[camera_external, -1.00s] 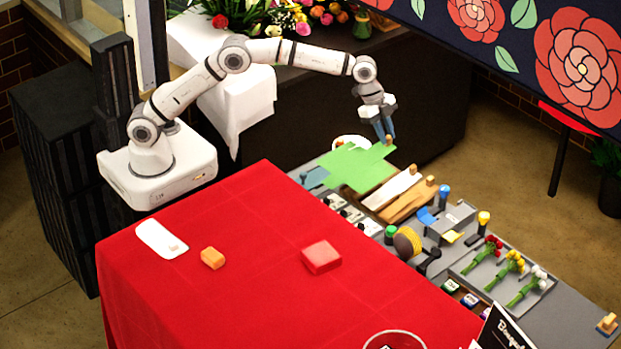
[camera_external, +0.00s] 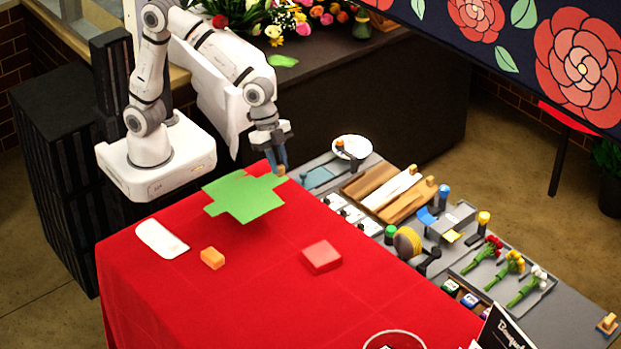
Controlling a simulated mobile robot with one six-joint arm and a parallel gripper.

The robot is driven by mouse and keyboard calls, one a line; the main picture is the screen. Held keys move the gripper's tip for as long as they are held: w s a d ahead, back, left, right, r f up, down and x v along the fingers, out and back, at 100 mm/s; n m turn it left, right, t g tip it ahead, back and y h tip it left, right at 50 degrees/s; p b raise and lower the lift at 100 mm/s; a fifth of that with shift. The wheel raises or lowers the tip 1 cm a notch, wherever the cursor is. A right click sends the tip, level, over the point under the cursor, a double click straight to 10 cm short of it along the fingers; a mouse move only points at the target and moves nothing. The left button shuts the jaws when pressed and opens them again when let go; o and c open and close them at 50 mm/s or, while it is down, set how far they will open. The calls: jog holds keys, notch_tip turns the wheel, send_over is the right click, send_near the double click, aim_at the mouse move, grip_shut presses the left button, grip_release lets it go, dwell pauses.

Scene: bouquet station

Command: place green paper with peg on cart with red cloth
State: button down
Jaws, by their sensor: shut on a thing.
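The green paper (camera_external: 243,197) is a flat cross-shaped sheet. It appears over the back left part of the red cloth (camera_external: 330,305) that covers the cart. A small tan peg (camera_external: 281,171) stands at the paper's upper right edge. My gripper (camera_external: 281,164) points down and is shut on this peg. I cannot tell whether the sheet touches the cloth or hangs just above it.
A grey station (camera_external: 571,315) on the right holds wooden boards (camera_external: 370,180), a white bowl (camera_external: 352,147) and flowers (camera_external: 512,262). The cloth's middle front is clear.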

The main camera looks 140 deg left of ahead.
notch_tip(320, 180, down, 9)
jog(key=shift+r, duration=0.1)
dwell(0.3)
jog(key=shift+f, duration=0.25)
jog(key=c, duration=1.3)
grip_release()
jog(key=shift+o, duration=0.2)
jog(key=shift+r, duration=0.15)
jog(key=shift+r+p, duration=0.2)
jog(key=shift+p, duration=0.15)
jog(key=b+v, duration=0.1)
jog(key=v, duration=1.1)
jog(key=s+d, duration=0.7)
jog(key=s, duration=0.3)
jog(key=s+d+r+g, duration=0.1)
jog(key=s+d, duration=0.7)
jog(key=s, duration=0.2)
jog(key=shift+d+g, duration=0.3)
